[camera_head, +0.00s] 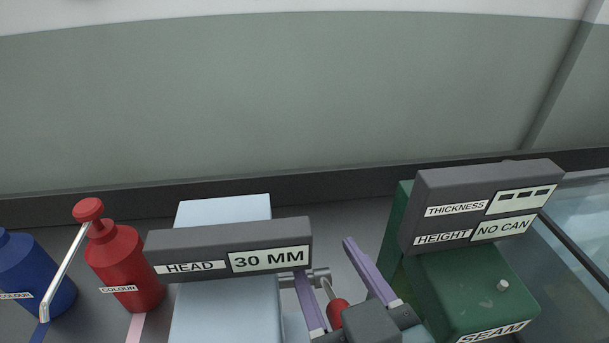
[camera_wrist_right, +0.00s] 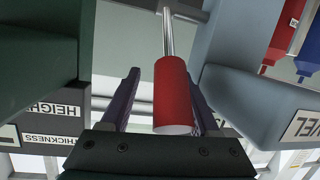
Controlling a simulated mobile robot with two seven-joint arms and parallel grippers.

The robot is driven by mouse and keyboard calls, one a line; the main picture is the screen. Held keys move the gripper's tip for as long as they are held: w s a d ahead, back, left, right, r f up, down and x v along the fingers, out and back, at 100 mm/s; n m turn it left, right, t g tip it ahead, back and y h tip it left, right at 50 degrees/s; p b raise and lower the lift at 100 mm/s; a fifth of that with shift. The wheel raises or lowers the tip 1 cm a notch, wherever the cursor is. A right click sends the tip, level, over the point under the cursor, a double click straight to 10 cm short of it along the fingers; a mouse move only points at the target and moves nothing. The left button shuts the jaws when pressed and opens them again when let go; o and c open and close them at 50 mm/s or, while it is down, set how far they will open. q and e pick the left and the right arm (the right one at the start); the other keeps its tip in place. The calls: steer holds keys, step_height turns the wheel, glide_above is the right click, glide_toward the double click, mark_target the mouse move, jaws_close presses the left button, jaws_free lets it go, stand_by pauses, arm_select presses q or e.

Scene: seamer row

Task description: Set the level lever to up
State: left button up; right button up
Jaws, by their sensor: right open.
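The level lever (camera_head: 338,313) has a red cylindrical grip on a thin metal rod, joined to the right side of the pale blue machine (camera_head: 223,310). In the right wrist view the red grip (camera_wrist_right: 175,95) is large and close, with its rod running up the picture. My right gripper (camera_head: 323,258) is open, its two purple fingers apart, and the red grip shows between them in both views. I cannot tell whether a finger touches it. In the wrist view a partly cut-off label (camera_wrist_right: 301,124) ending in "VEL" is on the pale blue machine. My left gripper is out of view.
A grey HEAD display (camera_head: 229,248) reading 30 MM tops the pale blue machine. The green SEAM machine (camera_head: 470,290) with its THICKNESS and HEIGHT display (camera_head: 470,205) stands close on the right. Red (camera_head: 125,265) and blue (camera_head: 30,270) COLOUR bottles stand at the left.

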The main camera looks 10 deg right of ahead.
steer(key=v, duration=1)
steer(key=shift+a, duration=0.1)
